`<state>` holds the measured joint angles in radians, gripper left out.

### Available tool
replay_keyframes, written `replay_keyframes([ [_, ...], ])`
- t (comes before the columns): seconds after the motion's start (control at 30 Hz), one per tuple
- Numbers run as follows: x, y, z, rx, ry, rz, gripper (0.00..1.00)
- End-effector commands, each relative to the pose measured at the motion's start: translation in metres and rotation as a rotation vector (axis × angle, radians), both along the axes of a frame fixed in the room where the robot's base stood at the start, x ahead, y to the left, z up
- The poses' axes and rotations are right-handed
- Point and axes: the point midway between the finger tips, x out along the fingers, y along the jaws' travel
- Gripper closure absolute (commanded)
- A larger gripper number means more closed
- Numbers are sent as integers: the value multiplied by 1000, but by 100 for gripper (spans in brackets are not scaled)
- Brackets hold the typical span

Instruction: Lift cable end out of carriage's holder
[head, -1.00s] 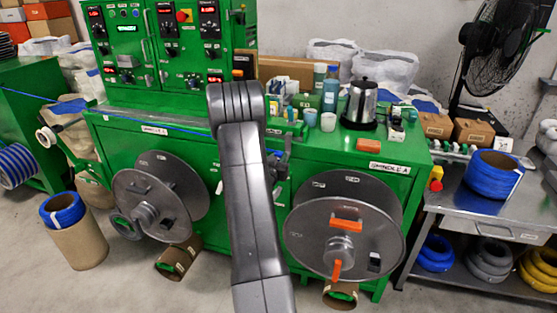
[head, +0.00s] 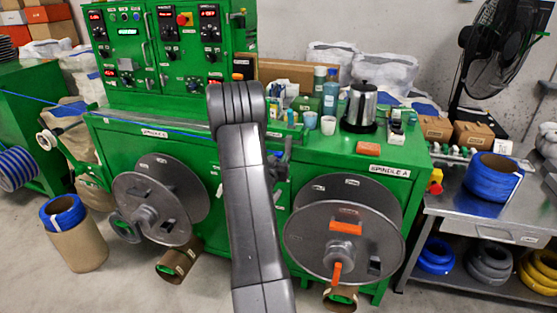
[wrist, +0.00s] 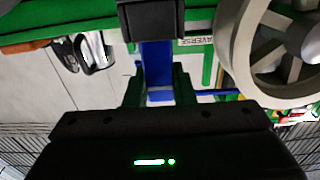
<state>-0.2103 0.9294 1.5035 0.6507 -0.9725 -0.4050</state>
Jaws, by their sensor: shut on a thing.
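In the wrist view my gripper (wrist: 158,82) shows as a dark body with a green light at the bottom and two dark fingers above it. The fingers close on a blue strip, which I take to be the cable end (wrist: 157,62). A black block (wrist: 150,18) stands just beyond the blue piece, perhaps the carriage's holder; whether the cable end still sits in it is unclear. In the head view my arm hides the gripper, the cable end and the carriage. A blue cable (head: 35,96) runs in from the left, towards the bench's front edge.
A grey wheel (wrist: 238,45) is close on the right in the wrist view. In the head view, large grey reels hang at the left (head: 178,205) and right (head: 310,245) of the green bench (head: 400,158). Bottles, cups and a steel kettle (head: 360,105) crowd its top.

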Motion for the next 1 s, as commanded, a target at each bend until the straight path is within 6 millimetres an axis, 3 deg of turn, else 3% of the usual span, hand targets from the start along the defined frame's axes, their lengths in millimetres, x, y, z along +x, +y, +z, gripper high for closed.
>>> replay_keyframes([
  [0.47, 0, 0, 2, 0, 0, 0, 100],
  [1.0, 0, 0, 22, 0, -1, 0, 100],
])
